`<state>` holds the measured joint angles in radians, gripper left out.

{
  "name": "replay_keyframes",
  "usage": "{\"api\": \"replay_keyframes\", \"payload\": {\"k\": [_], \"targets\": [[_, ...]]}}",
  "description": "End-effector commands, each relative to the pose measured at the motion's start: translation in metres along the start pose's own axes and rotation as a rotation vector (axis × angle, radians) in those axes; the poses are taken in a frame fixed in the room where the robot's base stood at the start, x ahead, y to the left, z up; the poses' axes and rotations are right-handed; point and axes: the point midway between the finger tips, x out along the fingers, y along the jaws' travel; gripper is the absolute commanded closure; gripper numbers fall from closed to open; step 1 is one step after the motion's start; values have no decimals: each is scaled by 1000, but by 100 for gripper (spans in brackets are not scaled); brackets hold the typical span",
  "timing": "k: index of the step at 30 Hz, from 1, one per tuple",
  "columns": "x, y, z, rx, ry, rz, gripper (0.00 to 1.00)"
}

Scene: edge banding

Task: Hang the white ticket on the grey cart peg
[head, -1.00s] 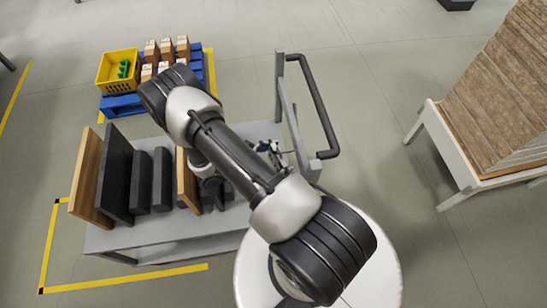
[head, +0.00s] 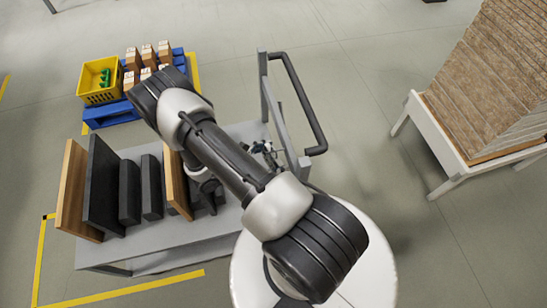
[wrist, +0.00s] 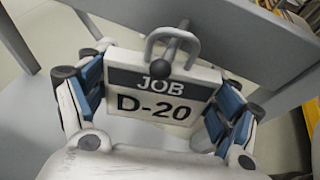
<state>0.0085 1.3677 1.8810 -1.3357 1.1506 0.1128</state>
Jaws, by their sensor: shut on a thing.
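The white ticket (wrist: 155,100) has a dark band reading "JOB" and large letters "D-20", with a light loop (wrist: 154,43) at its top. My gripper (wrist: 155,108) is shut on the ticket, with blue-padded fingers at its left and right edges. The grey cart peg (wrist: 178,43) sticks out from the cart's grey bar and overlaps the loop; it appears to run through the loop, but depth is hard to judge. In the head view my gripper (head: 262,150) is small, beside the cart's upright frame and partly hidden by my arm. The ticket cannot be made out there.
The grey cart (head: 150,258) carries several upright dark and wooden boards (head: 103,185) left of my arm. Its black handle (head: 303,105) is on the right. A blue pallet (head: 112,114) with a yellow crate (head: 100,79) stands behind. A white table (head: 440,140) with stacked boards is right.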

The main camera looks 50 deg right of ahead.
Motion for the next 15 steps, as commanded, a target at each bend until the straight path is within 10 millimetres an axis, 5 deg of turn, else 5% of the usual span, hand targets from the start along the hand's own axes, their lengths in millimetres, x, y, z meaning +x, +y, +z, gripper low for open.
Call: {"api": "replay_keyframes", "payload": {"k": [5,6,15], "targets": [[0,0,0,0,0,0,30],[0,0,0,0,0,0,16],[0,0,0,0,0,0,0]]}}
